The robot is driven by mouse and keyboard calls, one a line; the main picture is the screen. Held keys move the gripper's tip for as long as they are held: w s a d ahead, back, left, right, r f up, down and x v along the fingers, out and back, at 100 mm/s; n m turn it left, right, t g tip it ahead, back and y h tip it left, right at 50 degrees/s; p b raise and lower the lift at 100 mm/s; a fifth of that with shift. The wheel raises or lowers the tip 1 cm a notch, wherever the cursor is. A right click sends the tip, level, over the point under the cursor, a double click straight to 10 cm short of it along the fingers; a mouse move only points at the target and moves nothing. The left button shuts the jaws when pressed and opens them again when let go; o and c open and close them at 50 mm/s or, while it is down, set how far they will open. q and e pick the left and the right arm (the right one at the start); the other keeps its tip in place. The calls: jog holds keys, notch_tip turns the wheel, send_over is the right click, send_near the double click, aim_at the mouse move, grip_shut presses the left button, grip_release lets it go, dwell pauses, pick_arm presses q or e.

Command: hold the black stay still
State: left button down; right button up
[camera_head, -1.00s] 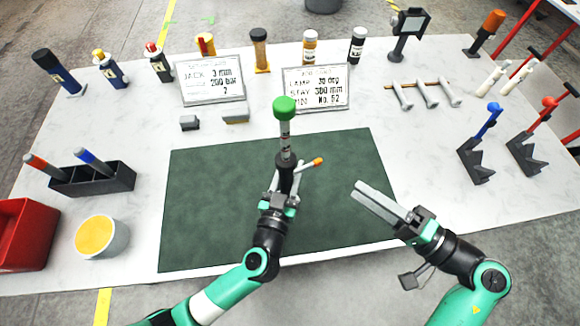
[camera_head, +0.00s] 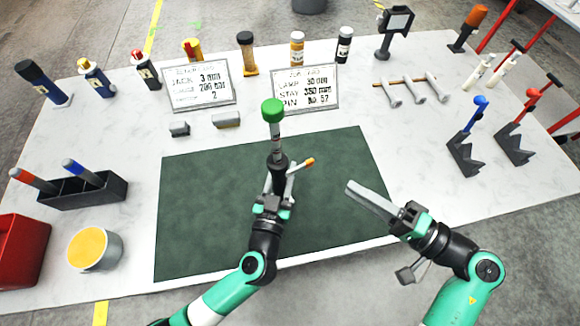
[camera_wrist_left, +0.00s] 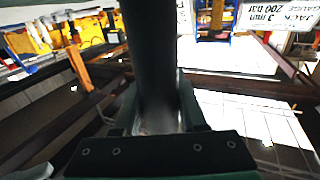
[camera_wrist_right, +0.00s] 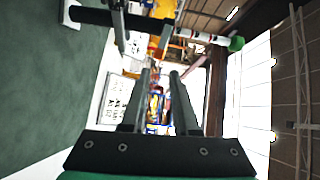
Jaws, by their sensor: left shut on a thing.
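The black stay (camera_head: 278,166) stands about upright over the green mat (camera_head: 200,215), with a grey rod and a green cap (camera_head: 272,110) on top. An orange-tipped grey lever (camera_head: 303,165) sticks out beside it. My left gripper (camera_head: 274,196) is shut on the black stay; its dark body fills the middle of the left wrist view (camera_wrist_left: 150,60).
Two sign boards (camera_head: 199,86) (camera_head: 305,89) stand behind the mat, with several bottles beyond. A black tray (camera_head: 85,192), a yellow-filled cup (camera_head: 94,248) and a red bin (camera_head: 20,250) are at left. Black V-stands (camera_head: 464,152) (camera_head: 513,146) are at right.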

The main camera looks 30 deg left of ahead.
jog(key=shift+m, duration=0.7)
jog(key=shift+c, duration=1.1)
jog(key=shift+w+m, duration=0.15)
jog(key=shift+m, duration=0.75)
grip_shut()
jog(key=w+r+n+t+y, duration=0.1)
jog(key=w+r+n+t, duration=0.15)
jog(key=n, duration=1.45)
jog(key=w+r+n+t, duration=0.1)
jog(key=r+n+t, duration=0.2)
jog(key=n, duration=1.4)
jog(key=s+f+m+t, duration=0.1)
jog(key=s+f+m, duration=0.1)
jog(key=m, duration=0.8)
jog(key=s+a+f+m+t, duration=0.1)
jog(key=s+m, duration=0.4)
jog(key=m, duration=0.5)
jog(key=shift+s+f+t+y, duration=0.2)
jog(key=shift+f+t+y, duration=0.15)
jog(key=shift+t, duration=0.2)
